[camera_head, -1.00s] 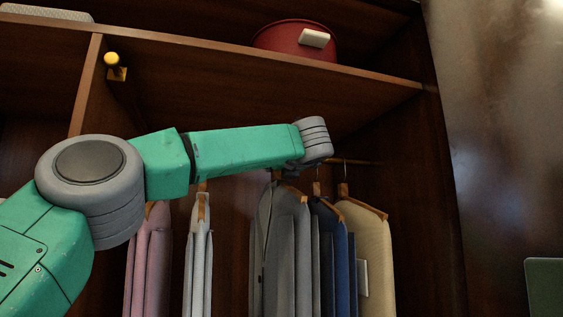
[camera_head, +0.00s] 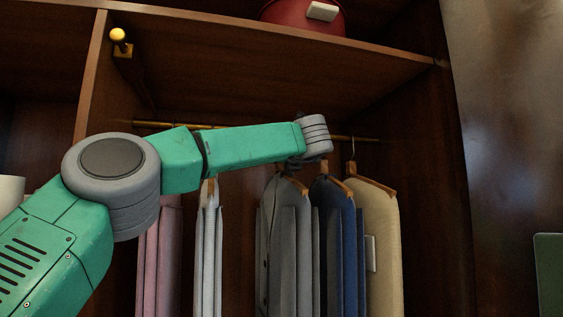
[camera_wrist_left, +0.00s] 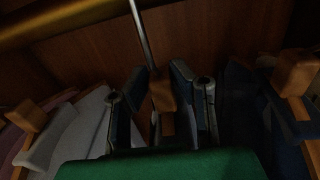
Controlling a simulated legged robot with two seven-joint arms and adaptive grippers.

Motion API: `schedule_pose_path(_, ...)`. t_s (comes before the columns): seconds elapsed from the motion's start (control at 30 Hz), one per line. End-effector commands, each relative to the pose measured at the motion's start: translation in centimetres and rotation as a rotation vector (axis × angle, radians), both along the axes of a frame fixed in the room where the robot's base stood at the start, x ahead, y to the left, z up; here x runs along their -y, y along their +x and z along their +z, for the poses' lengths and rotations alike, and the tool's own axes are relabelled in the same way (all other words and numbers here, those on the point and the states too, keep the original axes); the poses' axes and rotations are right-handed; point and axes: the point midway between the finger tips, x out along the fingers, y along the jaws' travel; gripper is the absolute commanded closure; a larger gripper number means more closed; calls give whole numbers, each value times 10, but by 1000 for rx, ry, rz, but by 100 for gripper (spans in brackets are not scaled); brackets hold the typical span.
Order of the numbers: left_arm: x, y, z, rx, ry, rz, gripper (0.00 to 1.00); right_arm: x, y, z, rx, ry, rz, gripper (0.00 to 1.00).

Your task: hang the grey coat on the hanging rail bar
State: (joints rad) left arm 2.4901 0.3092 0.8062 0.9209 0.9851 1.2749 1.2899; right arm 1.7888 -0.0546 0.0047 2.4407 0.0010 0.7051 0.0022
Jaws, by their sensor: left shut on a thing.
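The grey coat (camera_head: 275,235) hangs upright on a wooden hanger in the armoire in the head view, between the pale garment and the blue coat. My left gripper (camera_head: 291,166) is at the top of its hanger, partly hidden by my own wrist. In the left wrist view my left gripper (camera_wrist_left: 161,88) is shut on the wooden hanger (camera_wrist_left: 162,95), with a finger on each side. The metal hook (camera_wrist_left: 141,30) rises out of the frame. The hanging rail bar (camera_head: 160,124) runs across behind my arm; it also shows in the wrist view (camera_wrist_left: 75,22). The hook's tip is not visible.
A pink garment (camera_head: 160,245) and a pale garment (camera_head: 208,240) hang left of the grey coat. A blue coat (camera_head: 347,235) and a cream coat (camera_head: 385,240) hang close on its right. A shelf (camera_head: 250,30) above carries a red container (camera_head: 285,13).

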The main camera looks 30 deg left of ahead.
Motion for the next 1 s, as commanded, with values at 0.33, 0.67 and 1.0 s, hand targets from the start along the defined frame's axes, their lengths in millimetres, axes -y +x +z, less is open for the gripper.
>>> schedule_pose_path(0.33,0,-1,2,5,1,0,100,0,0,-1,0,0,0,56)
schedule_pose_path(0.67,0,0,-1,1,0,0,56,0,0,-1,1,0,0,56)
schedule_pose_path(1.0,26,-21,-1,0,1,-3,56,0,-2,-1,3,0,0,56)
